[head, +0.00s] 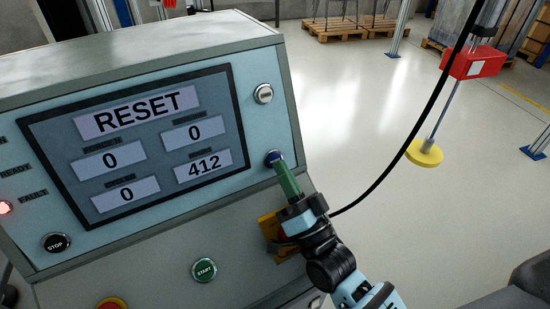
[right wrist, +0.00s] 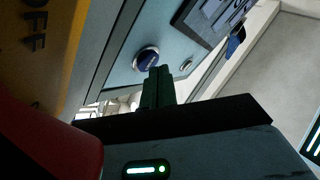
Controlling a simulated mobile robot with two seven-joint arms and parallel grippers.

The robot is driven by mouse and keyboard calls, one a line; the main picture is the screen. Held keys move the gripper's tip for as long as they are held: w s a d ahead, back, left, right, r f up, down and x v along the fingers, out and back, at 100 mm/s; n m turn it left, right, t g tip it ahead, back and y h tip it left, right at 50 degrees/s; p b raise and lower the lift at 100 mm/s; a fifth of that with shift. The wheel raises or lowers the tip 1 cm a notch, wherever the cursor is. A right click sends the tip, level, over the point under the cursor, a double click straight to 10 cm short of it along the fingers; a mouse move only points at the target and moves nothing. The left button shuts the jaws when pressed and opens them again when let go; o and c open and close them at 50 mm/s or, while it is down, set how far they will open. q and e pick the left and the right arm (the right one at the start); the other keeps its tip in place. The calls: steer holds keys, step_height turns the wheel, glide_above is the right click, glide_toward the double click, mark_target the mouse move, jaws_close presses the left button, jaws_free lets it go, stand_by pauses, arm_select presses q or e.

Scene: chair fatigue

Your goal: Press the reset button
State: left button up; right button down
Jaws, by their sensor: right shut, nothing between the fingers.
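A control panel (head: 150,50) fills the left of the head view, and its screen (head: 60,150) shows the word RESET above several number fields. A round blue button (head: 273,156) in a metal ring sits right of the screen's lower corner; no label is readable on it. My right gripper (head: 281,166), with green fingers, is shut and empty, its tips at the button and partly covering it. In the right wrist view the blue button (right wrist: 146,58) shows just past the fingertips (right wrist: 158,72); I cannot tell whether they touch. My left gripper is not in view.
A silver button (head: 263,94) sits above the blue one. A black STOP button (head: 56,242), a green START button (head: 204,269) and a red knob (head: 112,303) are lower down. A yellow switch plate (head: 270,225) is beside my right wrist. A red box (head: 473,62) hangs at the right.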

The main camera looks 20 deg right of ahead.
steer(key=shift+s+f, duration=0.1)
steer(key=shift+f, duration=0.1)
steer(key=shift+s+d+r+p, duration=0.2)
steer(key=shift+s+r+p, duration=0.15)
steer(key=shift+s, duration=0.3)
steer(key=shift+s+d+r+p, duration=0.2)
steer(key=shift+s+p, duration=0.1)
steer(key=shift+s, duration=0.35)
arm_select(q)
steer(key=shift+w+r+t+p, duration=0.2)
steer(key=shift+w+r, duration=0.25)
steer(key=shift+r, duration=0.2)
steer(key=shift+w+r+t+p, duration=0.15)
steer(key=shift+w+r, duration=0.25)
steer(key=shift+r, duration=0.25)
arm_select(e)
steer(key=shift+s+d+r, duration=0.1)
steer(key=shift+s, duration=0.4)
steer(key=shift+s+d+r, duration=0.1)
steer(key=shift+s, duration=0.4)
